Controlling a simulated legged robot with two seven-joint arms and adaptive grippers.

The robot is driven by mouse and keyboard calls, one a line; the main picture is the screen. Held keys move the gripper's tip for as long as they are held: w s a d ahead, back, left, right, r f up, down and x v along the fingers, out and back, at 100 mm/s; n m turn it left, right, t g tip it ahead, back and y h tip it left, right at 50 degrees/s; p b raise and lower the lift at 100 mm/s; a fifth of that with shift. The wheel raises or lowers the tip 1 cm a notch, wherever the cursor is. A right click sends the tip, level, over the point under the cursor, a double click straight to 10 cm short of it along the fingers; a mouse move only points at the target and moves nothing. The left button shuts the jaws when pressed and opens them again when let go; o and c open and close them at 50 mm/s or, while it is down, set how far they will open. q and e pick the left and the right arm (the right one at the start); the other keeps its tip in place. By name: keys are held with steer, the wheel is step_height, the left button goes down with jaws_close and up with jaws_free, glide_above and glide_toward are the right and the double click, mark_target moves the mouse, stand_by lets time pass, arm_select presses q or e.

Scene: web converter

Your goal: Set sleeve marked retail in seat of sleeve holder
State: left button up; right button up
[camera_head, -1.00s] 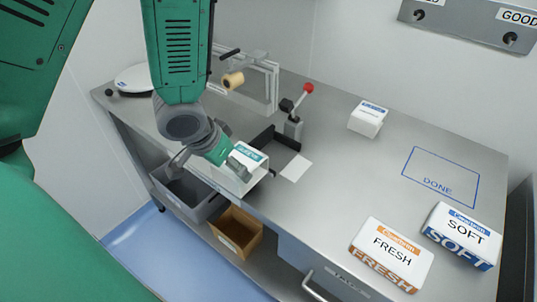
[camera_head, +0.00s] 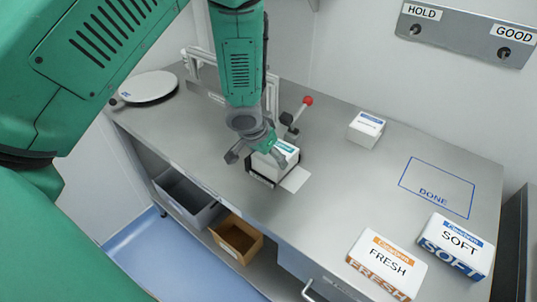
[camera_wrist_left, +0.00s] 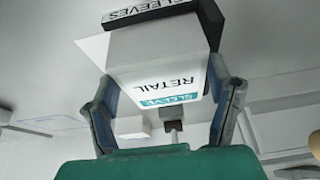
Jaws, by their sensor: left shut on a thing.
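The white sleeve marked RETAIL (camera_wrist_left: 165,65), with a teal strip, is between the fingers of my left gripper (camera_head: 256,154) in the wrist view. My left gripper is shut on it. In the head view the sleeve (camera_head: 284,150) is over the black sleeve holder (camera_head: 262,180), close within its frame. The holder's front edge, labelled SLEEVES (camera_wrist_left: 152,14), shows beside the sleeve's end in the wrist view. The gripper and sleeve hide most of the seat, so I cannot tell if the sleeve rests fully on its floor. My right gripper is not in view.
A red-knobbed lever (camera_head: 306,101) stands just behind the holder. A white card (camera_head: 295,179) lies at its right. A small white box (camera_head: 366,129), FRESH pack (camera_head: 388,263) and SOFT pack (camera_head: 456,244) stand farther right. The outlined DONE area (camera_head: 437,187) is empty.

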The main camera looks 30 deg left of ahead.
arm_select(q)
steer(key=shift+d, duration=0.2)
steer(key=shift+d+f, duration=0.1)
steer(key=shift+f, duration=0.1)
steer(key=o, duration=1.1)
steer(key=shift+a, duration=0.2)
